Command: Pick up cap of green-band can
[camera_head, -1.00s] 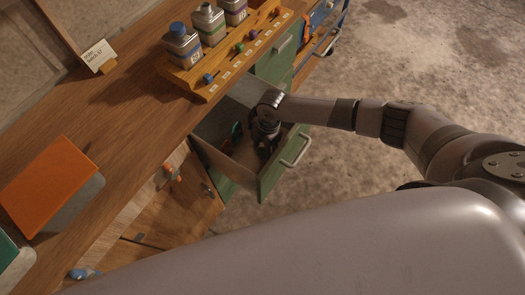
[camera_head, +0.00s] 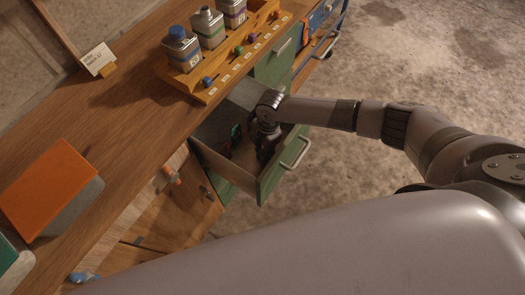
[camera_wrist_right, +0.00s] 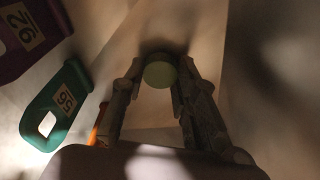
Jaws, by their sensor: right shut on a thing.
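My right gripper (camera_head: 265,152) reaches down into an open green-fronted drawer (camera_head: 283,168) under the bench. In the right wrist view, the gripper (camera_wrist_right: 160,85) is shut on a round, dull green cap (camera_wrist_right: 160,72) held between its fingertips. The cap is hidden in the head view. The green-band can (camera_head: 209,29) stands on the bench in a wooden rack, between a blue-capped can (camera_head: 182,50) and a purple-band can (camera_head: 233,12). Its top shows a bare grey neck. My left gripper is out of view.
In the drawer beside the gripper lie a teal tag (camera_wrist_right: 58,105) marked 55, a purple tag (camera_wrist_right: 30,40) marked 92 and an orange piece (camera_wrist_right: 99,125). Drawer walls are close around the gripper. An orange book (camera_head: 48,188) lies on the bench.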

